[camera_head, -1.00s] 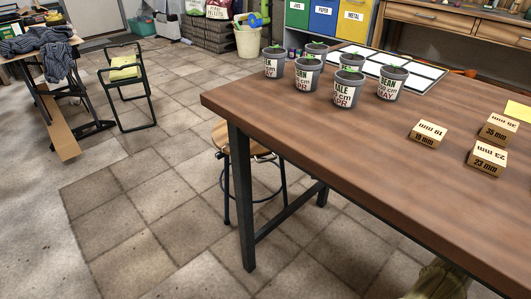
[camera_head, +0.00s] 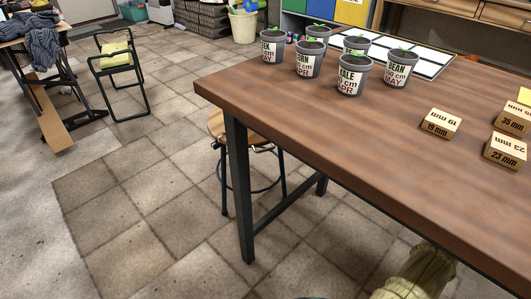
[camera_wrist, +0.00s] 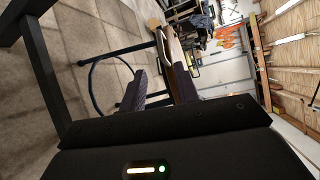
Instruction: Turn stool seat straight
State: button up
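The stool shows in the head view, with a round tan wooden seat (camera_head: 217,123) on dark metal legs joined by a ring. It stands under the table's left end, and the table leg and top hide part of its seat. In the wrist view, which is turned sideways, the stool's legs and ring show beyond the fingers, and the seat (camera_wrist: 171,46) is seen nearly edge-on. My gripper (camera_wrist: 158,73) is open, its two dark fingers apart near the seat. I cannot tell whether a finger touches it. The gripper is not visible in the head view.
The brown table (camera_head: 330,130) with dark legs overhangs the stool. It carries several plant pots (camera_head: 353,75) and labelled wooden blocks (camera_head: 440,123). A folding chair (camera_head: 118,72) stands at left. The tiled floor left of the stool is clear.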

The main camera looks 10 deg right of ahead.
aim_at(266, 150)
jog(key=b+x, duration=0.6)
jog(key=x, duration=0.8)
jog(key=shift+w+a+b, duration=0.1)
jog(key=shift+a+b, duration=0.1)
jog(key=shift+b, duration=0.1)
grip_shut()
